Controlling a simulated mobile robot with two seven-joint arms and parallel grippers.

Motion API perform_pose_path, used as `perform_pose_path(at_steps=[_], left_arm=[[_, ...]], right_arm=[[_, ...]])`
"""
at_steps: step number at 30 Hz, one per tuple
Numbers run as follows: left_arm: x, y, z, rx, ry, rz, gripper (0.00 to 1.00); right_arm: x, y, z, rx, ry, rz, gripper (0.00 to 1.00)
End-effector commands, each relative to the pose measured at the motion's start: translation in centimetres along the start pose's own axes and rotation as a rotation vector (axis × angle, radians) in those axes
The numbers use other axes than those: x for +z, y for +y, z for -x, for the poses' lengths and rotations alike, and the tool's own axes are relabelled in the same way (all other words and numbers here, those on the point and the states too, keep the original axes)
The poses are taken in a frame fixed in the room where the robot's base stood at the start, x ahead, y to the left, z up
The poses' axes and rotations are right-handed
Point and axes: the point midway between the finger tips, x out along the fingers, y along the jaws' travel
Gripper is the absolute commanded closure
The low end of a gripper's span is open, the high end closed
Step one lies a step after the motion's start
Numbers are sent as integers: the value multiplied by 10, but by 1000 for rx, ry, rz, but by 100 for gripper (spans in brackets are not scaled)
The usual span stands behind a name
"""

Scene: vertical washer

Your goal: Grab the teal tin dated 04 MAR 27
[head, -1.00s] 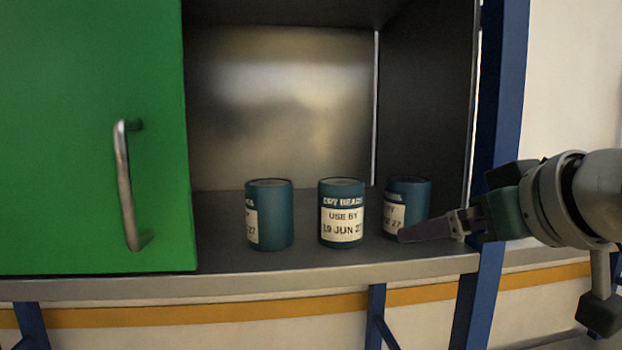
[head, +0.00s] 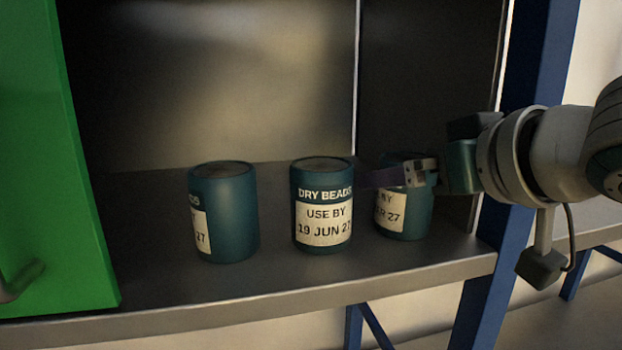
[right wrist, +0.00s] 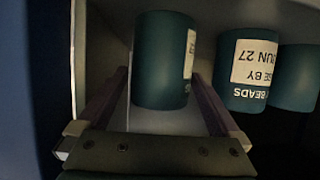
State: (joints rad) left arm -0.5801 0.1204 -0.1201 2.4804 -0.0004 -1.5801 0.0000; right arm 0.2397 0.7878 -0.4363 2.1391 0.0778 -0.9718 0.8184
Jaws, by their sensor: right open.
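Three teal tins stand upright on the shelf. The right tin (head: 404,215) has a partly hidden label showing "BY" and "R 27"; its day and full month are not readable. The middle tin (head: 322,180) reads "DRY BEADS USE BY 19 JUN 27". In the right wrist view the right tin (right wrist: 160,60) lies between the spread fingers, with gaps on both sides. My left gripper is not in view.
The middle tin is close to the left of my right gripper. The grey shelf (head: 270,285) has a front edge below the tins. A blue post (head: 530,90) stands at the right, and a green door (head: 40,150) with a metal handle at the left.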

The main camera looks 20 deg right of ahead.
Motion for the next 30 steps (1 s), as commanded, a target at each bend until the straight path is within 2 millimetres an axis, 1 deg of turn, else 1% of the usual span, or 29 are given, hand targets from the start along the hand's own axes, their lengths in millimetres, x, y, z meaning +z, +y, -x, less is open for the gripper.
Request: perform_pose_path(at_steps=[2,9,30], left_arm=[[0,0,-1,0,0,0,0],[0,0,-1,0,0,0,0],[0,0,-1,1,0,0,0]], right_arm=[[3,-1,0,1,0,1,0],[3,-1,1,1,1,1,0],[2,-1,1,1,1,1,79]])
